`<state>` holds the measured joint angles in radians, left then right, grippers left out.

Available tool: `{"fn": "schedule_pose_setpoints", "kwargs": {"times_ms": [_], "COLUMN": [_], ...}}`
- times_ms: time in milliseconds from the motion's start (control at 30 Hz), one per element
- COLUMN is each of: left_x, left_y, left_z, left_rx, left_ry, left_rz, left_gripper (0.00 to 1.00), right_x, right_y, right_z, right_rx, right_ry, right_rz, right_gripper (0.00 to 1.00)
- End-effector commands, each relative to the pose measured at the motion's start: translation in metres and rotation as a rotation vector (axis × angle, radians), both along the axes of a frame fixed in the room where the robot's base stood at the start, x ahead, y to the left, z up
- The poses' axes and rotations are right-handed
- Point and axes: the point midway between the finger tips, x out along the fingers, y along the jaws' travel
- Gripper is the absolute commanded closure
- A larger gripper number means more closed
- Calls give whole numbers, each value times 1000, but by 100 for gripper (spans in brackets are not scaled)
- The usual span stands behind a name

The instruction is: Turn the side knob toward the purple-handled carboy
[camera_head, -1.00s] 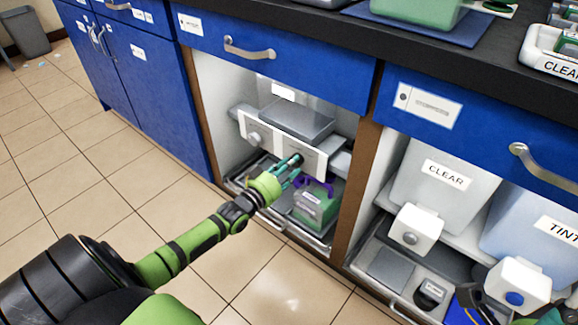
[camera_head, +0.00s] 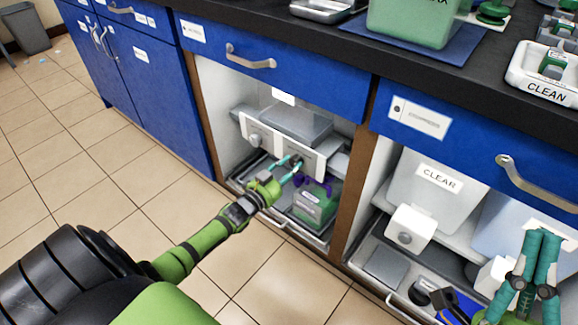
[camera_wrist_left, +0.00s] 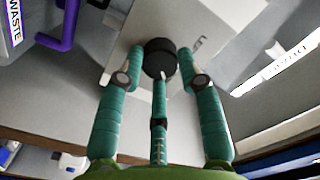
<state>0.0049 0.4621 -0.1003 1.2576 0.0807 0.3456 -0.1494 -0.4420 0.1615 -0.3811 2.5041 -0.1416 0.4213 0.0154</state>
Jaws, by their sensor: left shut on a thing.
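A black knob (camera_wrist_left: 159,58) sticks out from a white panel (camera_wrist_left: 215,20) in the left wrist view. It also shows in the head view (camera_head: 298,162), partly covered by fingers. My left gripper (camera_head: 289,168) has its teal fingers around this knob, shut on it; the left wrist view shows fingertips (camera_wrist_left: 162,66) at both sides and one below. The green carboy with a purple handle (camera_head: 315,206) stands below and right of the knob; its purple handle (camera_wrist_left: 60,28) shows at upper left in the wrist view. My right gripper (camera_head: 541,240) is at lower right, its fingers close together.
A grey knob (camera_head: 255,140) is on the left part of the same panel. A brown cabinet divider (camera_head: 356,190) stands right of the carboy. A CLEAR container (camera_head: 440,180) with a white dispenser (camera_head: 408,230) fills the right cabinet. The tiled floor is open at left.

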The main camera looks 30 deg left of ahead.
Motion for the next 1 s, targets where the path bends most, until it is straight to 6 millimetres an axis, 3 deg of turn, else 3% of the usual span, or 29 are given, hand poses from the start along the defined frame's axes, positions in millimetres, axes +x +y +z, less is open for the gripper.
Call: {"fn": "schedule_pose_setpoints", "kwargs": {"times_ms": [667,700,733,767,1000], "left_x": [-1,-1,-1,-1,0], "left_y": [2,2,2,2,1], "left_z": [-2,-2,-2,-2,-1], "left_rx": [72,72,72,72,70], "left_ry": [1,1,1,1,-3], "left_rz": [3,3,3,3,2], "left_gripper": [96,56,44,40,40], "right_x": [1,1,1,1,1], "right_y": [2,2,2,2,2], "right_z": [0,0,-1,-1,0], "right_rx": [-10,-10,-10,-10,-9], "right_ry": [19,19,19,19,18], "right_rz": [-1,-1,-1,-1,0], "right_gripper": [100,100,100,100,100]}}
